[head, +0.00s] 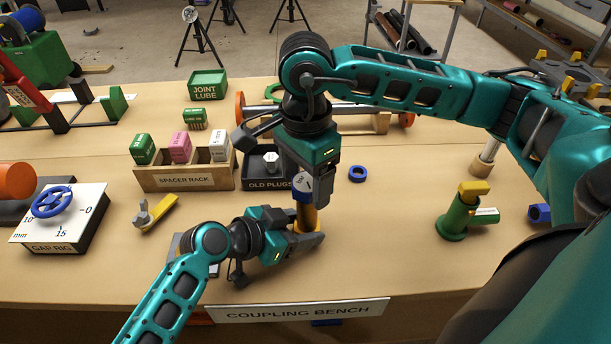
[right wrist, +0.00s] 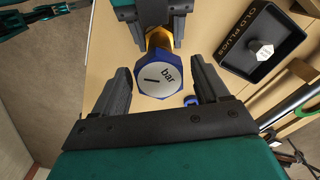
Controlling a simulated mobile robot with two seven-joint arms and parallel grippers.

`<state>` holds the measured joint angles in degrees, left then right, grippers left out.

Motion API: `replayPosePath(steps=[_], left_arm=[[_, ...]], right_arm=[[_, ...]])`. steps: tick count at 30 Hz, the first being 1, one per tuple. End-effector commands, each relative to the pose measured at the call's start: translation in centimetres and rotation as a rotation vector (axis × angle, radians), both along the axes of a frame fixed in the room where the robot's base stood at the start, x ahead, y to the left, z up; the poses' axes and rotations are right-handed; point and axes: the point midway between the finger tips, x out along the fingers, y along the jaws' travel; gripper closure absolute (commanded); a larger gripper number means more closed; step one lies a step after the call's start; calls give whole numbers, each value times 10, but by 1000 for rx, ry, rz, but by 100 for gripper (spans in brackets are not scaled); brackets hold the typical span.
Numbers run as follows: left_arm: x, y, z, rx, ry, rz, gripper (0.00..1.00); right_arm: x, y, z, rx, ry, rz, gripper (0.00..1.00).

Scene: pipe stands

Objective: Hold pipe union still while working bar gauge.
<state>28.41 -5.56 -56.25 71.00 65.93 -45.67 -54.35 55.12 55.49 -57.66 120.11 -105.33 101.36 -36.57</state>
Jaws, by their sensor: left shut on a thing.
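The bar gauge (head: 301,187) is a blue hexagonal piece with a white face marked "bar". It sits on top of the upright yellow pipe union (head: 305,215) on the bench. My left gripper (head: 306,240) is shut on the union low down, with its fingers partly hiding it. My right gripper (head: 311,190) points down from above at the gauge. In the right wrist view its open fingers stand on either side of the gauge (right wrist: 159,76), with gaps visible between them and it. The left gripper (right wrist: 160,22) shows at the top there.
The old plugs tray (head: 252,183) and spacer rack (head: 185,178) stand close behind and left. A blue ring (head: 357,174) lies right of the gauge. A green fitting with a yellow top (head: 460,215) stands farther right. A yellow-handled wrench (head: 155,212) lies left.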

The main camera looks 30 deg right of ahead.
Motion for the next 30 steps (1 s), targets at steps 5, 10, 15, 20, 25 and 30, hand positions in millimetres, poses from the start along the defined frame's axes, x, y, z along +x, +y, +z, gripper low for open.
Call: replayPosePath(steps=[5, 10, 15, 20, 25, 30], left_arm=[[1, 0, 1, -3, -1, 2, 81], [1, 0, 1, -3, -1, 2, 81], [1, 0, 1, -2, -1, 2, 81], [1, 0, 1, -2, -1, 2, 81], [1, 0, 1, -2, -1, 2, 81], [1, 0, 1, -2, -1, 2, 81]], right_arm=[[0, 0, 0, -1, 0, 1, 18], [0, 0, 0, -1, 1, -43, 18], [0, 0, 0, -1, 0, -100, 18], [0, -2, 0, -1, 0, -100, 18], [-1, -2, 0, -1, 0, -99, 18], [-1, -2, 0, -1, 0, -99, 30]])
